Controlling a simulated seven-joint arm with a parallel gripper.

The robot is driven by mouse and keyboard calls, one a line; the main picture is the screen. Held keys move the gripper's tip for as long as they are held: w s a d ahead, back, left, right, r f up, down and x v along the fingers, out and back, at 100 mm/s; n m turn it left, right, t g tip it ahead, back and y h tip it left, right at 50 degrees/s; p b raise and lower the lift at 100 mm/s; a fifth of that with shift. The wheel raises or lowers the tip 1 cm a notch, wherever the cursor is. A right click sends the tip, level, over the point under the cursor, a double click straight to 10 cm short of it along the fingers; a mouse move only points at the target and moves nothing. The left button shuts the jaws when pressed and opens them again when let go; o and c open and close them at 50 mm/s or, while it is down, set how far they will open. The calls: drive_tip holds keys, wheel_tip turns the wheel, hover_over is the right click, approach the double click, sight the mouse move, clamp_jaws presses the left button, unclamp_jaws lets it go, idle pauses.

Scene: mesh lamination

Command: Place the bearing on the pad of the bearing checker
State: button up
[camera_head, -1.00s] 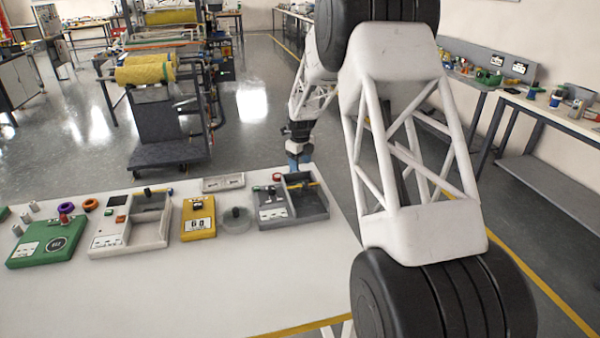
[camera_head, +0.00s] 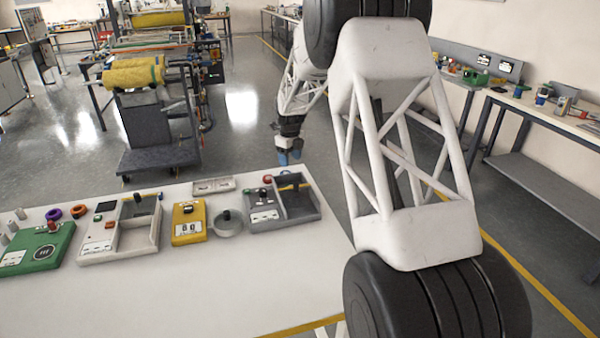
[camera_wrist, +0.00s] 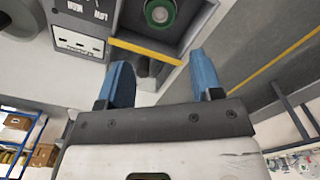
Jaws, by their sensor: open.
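My gripper (camera_head: 288,158) hangs fingers down behind the far edge of the grey two-part tray device (camera_head: 262,223). In the wrist view its blue fingers (camera_wrist: 160,61) are apart, with nothing held between them. A green ring with a pale centre (camera_wrist: 160,12) lies in the grey tray, beyond the fingertips; it may be the bearing, but I cannot be sure. A dark cylinder (camera_wrist: 153,67) stands by the tray's yellow strip. Which device is the bearing checker is unclear; a green device (camera_head: 38,250) with a round dark face sits at the far left.
A white tray device (camera_head: 97,247), a yellow device (camera_head: 188,226) and a round grey dish (camera_head: 228,226) stand along the white table (camera_head: 200,290). Purple (camera_head: 53,214) and orange (camera_head: 79,211) rings lie behind. The table's front is clear.

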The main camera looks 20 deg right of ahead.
drive_tip(key=s+a+r+n, duration=0.2)
drive_tip(key=s+r+n, duration=0.35)
drive_tip(key=s, duration=0.35)
drive_tip(key=s+a+r+n+t, duration=0.1)
drive_tip(key=s+r+n, duration=0.3)
drive_tip(key=s+r, duration=0.45)
drive_tip(key=s+a+r+n, duration=0.2)
drive_tip(key=s+r+n, duration=0.25)
drive_tip(key=s, duration=0.55)
drive_tip(key=s+a+f+n+t, duration=0.1)
drive_tip(key=s+n, duration=1.4)
drive_tip(key=s, duration=1.7)
drive_tip(key=shift+a+f+t, duration=0.3)
drive_tip(key=shift+a, duration=0.4)
